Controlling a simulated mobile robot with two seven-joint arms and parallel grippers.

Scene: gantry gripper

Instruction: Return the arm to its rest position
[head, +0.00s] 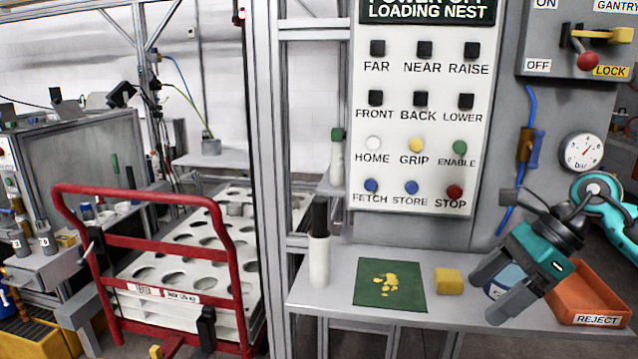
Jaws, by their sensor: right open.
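My right gripper (489,296), teal with two grey fingers, hangs over the right part of the grey shelf below the control panel. Its fingers are apart. A blue and white container (505,282) shows between and behind the fingers, partly hidden by them; I cannot tell whether they touch it. My right arm (602,200) comes in from the right edge, with a white and teal joint. My left gripper is not in view.
The control panel (420,125) stands above the shelf. A green mat (370,297), a yellow block (447,281) and a white bottle with a black top (319,262) are on the shelf. An orange REJECT bin (590,290) stands close right of my gripper. A red-framed cart (150,247) stands left.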

